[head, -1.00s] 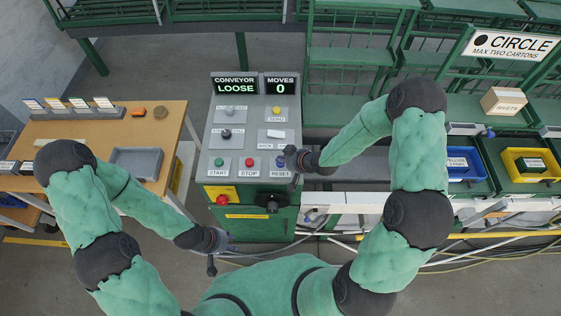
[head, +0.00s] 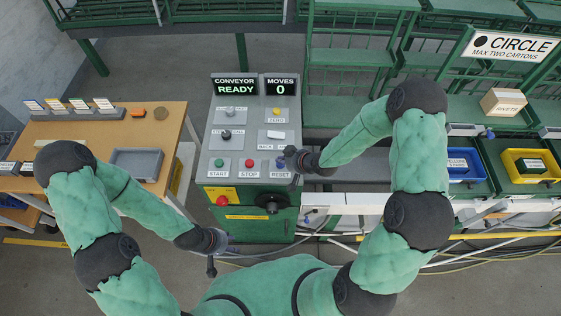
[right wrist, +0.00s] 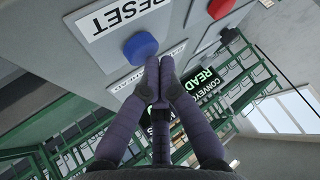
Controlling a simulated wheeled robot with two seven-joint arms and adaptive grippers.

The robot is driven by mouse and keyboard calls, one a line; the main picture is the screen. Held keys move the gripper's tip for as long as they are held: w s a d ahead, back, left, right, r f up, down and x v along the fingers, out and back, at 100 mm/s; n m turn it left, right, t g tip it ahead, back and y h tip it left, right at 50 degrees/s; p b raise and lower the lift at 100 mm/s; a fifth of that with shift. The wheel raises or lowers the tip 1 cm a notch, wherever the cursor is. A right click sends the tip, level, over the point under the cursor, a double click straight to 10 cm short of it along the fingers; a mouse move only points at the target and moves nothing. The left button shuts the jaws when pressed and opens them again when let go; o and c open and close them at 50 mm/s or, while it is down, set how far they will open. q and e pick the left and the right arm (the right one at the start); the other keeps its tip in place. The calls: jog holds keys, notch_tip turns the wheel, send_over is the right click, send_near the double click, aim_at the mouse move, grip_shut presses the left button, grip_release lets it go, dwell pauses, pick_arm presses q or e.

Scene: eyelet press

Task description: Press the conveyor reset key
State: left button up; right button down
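The blue conveyor reset key (right wrist: 139,46) sits on the panel beside a RESET label (right wrist: 118,12) in the right wrist view. In the head view it is small and partly hidden at the panel's lower right, above the RESET label (head: 280,175). My right gripper (right wrist: 160,62) is shut and empty, fingertips together right by the key's edge; I cannot tell whether they touch it. It also shows in the head view (head: 290,152). The conveyor display (head: 235,88) reads READY. My left gripper (head: 226,243) hangs low in front of the console, away from the panel; its fingers are unclear.
The red STOP key (head: 250,162) and green START key (head: 219,162) are left of reset. A red knob (head: 222,201) and black dial (head: 271,202) are on the console front. A wooden table (head: 165,122) stands left, carton bins (head: 530,165) right.

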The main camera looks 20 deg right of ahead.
aim_at(282, 165)
jog(key=shift+r+p, duration=0.3)
jog(key=shift+r, duration=0.25)
jog(key=shift+r, duration=0.1)
jog(key=shift+r+p, duration=1.95)
jog(key=shift+r, duration=0.5)
jog(key=shift+s+f, duration=0.2)
jog(key=shift+f, duration=0.1)
jog(key=s+a+f+m+g, duration=0.1)
jog(key=s+f+m+g, duration=0.2)
jog(key=s, duration=0.5)
jog(key=s+a+f+m+g+h, duration=0.1)
jog(key=s+f+g, duration=0.1)
jog(key=s+f, duration=0.5)
jog(key=s+a+f+m+g, duration=0.2)
jog(key=s+f+g, duration=0.1)
jog(key=s, duration=0.6)
notch_tip(282, 165, down, 20)
jog(key=w+a+n+b, duration=0.1)
jog(key=w+b, duration=0.1)
jog(key=b, duration=1.9)
jog(key=shift+w+a+t+b, duration=0.2)
jog(key=shift+t+b, duration=0.15)
jog(key=shift+t, duration=0.05)
